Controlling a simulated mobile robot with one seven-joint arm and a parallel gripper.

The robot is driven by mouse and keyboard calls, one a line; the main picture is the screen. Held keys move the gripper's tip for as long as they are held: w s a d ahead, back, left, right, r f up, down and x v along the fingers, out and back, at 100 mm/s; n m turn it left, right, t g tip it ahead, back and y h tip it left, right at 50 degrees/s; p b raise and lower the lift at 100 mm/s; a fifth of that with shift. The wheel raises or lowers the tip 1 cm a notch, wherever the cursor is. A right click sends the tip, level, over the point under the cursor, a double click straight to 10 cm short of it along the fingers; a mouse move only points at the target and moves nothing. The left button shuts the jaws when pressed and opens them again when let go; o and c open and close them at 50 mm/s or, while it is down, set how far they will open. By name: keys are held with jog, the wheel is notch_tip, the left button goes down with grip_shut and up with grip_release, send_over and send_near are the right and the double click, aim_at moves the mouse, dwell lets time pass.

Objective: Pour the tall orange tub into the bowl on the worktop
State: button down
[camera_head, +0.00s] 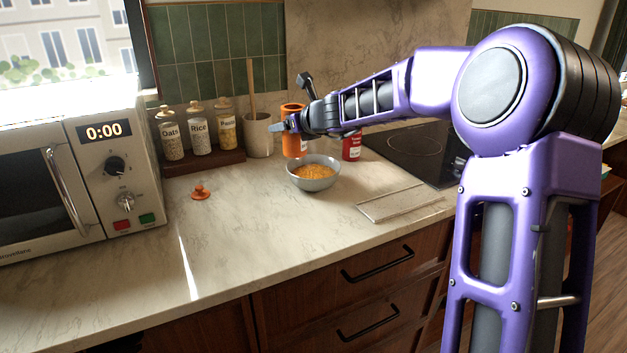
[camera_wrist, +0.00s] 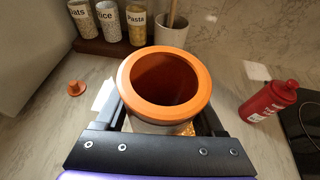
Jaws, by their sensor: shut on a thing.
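The tall orange tub (camera_head: 293,143) is upright at my gripper (camera_head: 287,127), behind the bowl. In the wrist view the tub (camera_wrist: 124,78) shows from above, its round mouth open and its inside dark, with nothing seen inside. My gripper (camera_wrist: 165,120) is shut on the tub, one finger on each side. The grey-blue bowl (camera_head: 315,183) stands on the worktop (camera_head: 240,220) and holds an orange-yellow loose food (camera_head: 316,172). In the wrist view the bowl is mostly hidden behind the tub. Whether the tub touches the worktop is hard to tell.
An orange lid (camera_head: 200,193) lies on the worktop near the microwave (camera_head: 120,175). Jars (camera_head: 198,135) and a utensil crock (camera_head: 258,138) stand at the back. A red bottle (camera_head: 351,147) stands right of the bowl, by the hob (camera_head: 415,145). A pale board (camera_head: 400,203) lies in front.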

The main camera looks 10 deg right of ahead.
aim_at(293, 106)
jog(key=shift+r, duration=0.2)
notch_tip(293, 106, up, 4)
jog(key=p, duration=0.4)
jog(key=shift+f, duration=0.1)
jog(key=shift+f, duration=0.1)
